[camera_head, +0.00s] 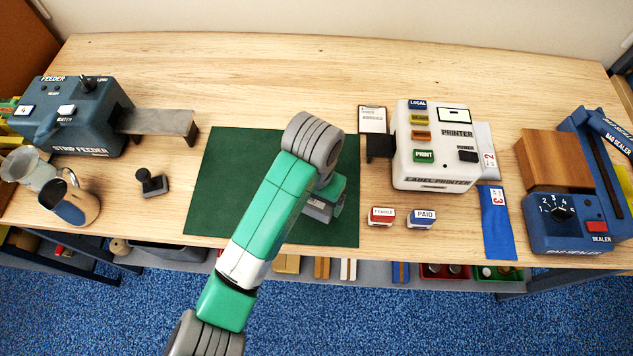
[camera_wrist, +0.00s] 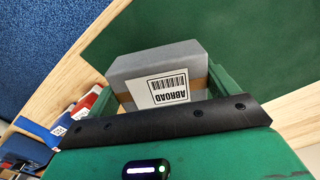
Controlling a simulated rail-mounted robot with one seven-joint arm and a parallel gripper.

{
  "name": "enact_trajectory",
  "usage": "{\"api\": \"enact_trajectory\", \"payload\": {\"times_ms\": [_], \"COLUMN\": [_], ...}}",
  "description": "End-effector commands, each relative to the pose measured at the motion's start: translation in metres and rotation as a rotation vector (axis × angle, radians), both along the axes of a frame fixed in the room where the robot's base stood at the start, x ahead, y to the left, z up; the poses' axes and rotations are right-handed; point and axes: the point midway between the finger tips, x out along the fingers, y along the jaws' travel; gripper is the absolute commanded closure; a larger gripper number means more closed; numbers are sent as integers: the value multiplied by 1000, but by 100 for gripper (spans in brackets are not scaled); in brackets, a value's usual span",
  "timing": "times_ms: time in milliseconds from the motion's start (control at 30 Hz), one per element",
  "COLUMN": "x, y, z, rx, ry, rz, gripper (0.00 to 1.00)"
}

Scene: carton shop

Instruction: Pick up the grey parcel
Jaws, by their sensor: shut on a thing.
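The grey parcel (camera_wrist: 150,62) sits between the two green fingers of my gripper (camera_wrist: 165,84) in the wrist view. It is a grey box with a brown band and a white label reading ABROAD with a barcode, upside down in this view. My gripper is shut on it. In the head view my gripper (camera_head: 325,205) is over the right part of the dark green mat (camera_head: 225,185), and my arm hides most of the parcel there. I cannot tell whether the parcel touches the mat.
The strip feeder (camera_head: 75,115), a black-handled stamp (camera_head: 152,184) and a metal jug (camera_head: 75,203) are left. The mat's left part is clear.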

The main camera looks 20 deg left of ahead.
Motion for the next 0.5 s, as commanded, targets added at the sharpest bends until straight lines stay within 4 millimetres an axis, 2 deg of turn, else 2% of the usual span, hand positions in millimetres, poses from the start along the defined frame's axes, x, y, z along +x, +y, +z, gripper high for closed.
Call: {"api": "enact_trajectory", "payload": {"times_ms": [133,300,500], "x": [-34,-72,-101], "y": [-9,-20,-28], "z": [11,14,13], "rx": [-3,-3,0], "ry": [0,0,1], "rz": [3,5,4], "gripper": [43,43,43]}}
